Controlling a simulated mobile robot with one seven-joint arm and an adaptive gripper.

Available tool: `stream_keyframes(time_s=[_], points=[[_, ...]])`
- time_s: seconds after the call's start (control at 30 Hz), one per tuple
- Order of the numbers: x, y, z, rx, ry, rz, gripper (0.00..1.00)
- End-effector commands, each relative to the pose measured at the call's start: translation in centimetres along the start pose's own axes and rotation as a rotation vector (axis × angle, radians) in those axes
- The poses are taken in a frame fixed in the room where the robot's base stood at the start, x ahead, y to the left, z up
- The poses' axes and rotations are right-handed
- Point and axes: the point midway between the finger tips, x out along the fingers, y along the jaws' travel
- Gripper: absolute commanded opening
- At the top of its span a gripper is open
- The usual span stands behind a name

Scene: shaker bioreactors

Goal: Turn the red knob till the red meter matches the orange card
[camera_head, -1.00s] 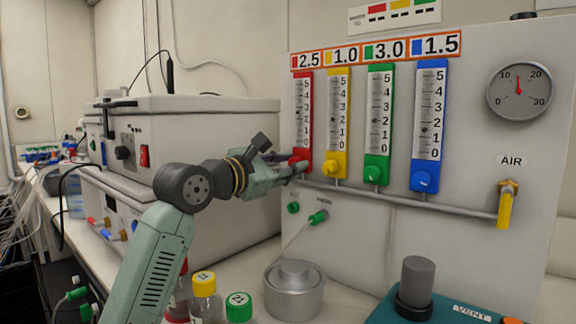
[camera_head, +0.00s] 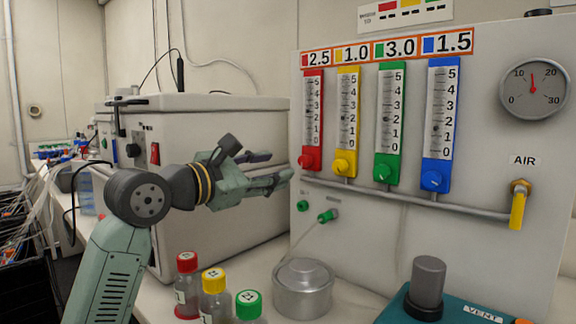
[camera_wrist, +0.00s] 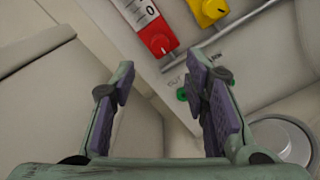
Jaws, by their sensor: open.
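The red meter (camera_head: 312,105) is the leftmost of several upright gauges on the pale panel, with a 0 to 5 scale. Its float is too small to read surely. The red knob (camera_head: 308,160) sits at its foot and also shows in the wrist view (camera_wrist: 158,43). The orange card (camera_head: 316,59) above it shows a red square and 2.5. My gripper (camera_head: 280,168) is open and empty, left of the red knob and apart from it. In the wrist view its fingers (camera_wrist: 160,68) are spread, with the knob beyond the fingertips.
Yellow (camera_head: 345,166), green (camera_head: 387,172) and blue (camera_head: 434,181) knobs stand right of the red one, above a metal pipe (camera_head: 400,195). A white box-shaped device (camera_head: 215,120) stands behind my arm. Capped bottles (camera_head: 214,295) and a metal pot (camera_head: 303,287) stand below on the bench.

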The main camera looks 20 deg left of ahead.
Motion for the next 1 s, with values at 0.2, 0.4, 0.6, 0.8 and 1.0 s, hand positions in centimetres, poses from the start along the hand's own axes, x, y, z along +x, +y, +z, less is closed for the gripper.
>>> stream_keyframes(time_s=[0.2, 0.4, 0.6, 0.8, 1.0], points=[[-3.1, 0.0, 0.0, 0.001, 0.0, 0.001, 0.41], [-3.8, 0.0, 0.0, 0.002, 0.0, -0.001, 0.41], [-3.8, 0.0, 0.0, 0.001, 0.0, 0.0, 0.41], [-3.7, 0.0, 0.0, 0.001, 0.0, 0.0, 0.41], [-4.1, -1.5, 3.9, -0.065, -0.168, -0.019, 0.41]])
